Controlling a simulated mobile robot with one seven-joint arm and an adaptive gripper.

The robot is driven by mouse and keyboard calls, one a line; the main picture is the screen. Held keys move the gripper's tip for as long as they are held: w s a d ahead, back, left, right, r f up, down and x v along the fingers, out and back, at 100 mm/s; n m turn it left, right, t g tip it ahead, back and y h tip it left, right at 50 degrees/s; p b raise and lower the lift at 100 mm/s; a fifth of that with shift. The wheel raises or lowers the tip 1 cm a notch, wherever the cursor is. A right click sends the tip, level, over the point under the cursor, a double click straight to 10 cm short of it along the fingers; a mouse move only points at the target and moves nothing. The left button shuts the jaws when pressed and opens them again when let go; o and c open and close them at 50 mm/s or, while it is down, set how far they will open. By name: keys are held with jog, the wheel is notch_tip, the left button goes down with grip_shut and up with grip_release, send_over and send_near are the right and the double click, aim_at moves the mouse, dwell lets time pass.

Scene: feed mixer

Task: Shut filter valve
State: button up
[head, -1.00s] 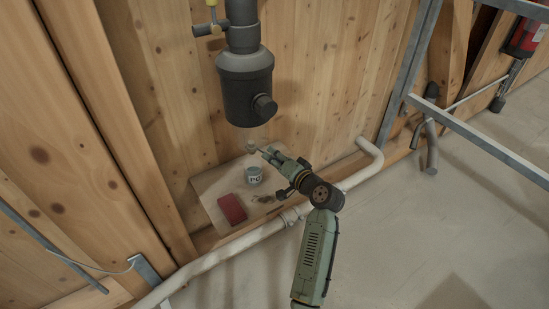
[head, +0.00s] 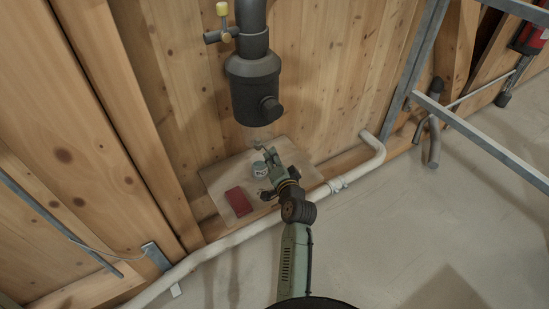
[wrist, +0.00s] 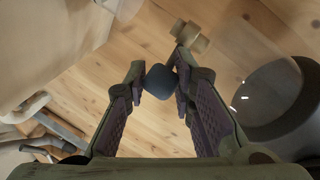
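The dark filter housing (head: 255,90) hangs on a vertical pipe against the plank wall in the head view. A small valve (head: 222,37) with a yellow-topped upright handle (head: 222,10) sits on the pipe above it. My gripper (head: 263,153) is below the housing, above the board. In the wrist view my gripper (wrist: 160,82) is open. A dark rounded knob (wrist: 160,81) shows between its fingertips, with a tan cylinder (wrist: 190,36) beside it. I cannot tell whether the fingers touch the knob. A large dark round part (wrist: 283,105) with a clear bowl shows at right.
A pale pipe (head: 240,237) runs along the wall base. A metal frame (head: 485,140) stands at right. Open floor lies at lower right.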

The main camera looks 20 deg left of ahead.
jog(key=shift+o, duration=0.4)
jog(key=v, duration=0.7)
jog(key=shift+s, duration=0.2)
jog(key=shift+d, duration=0.15)
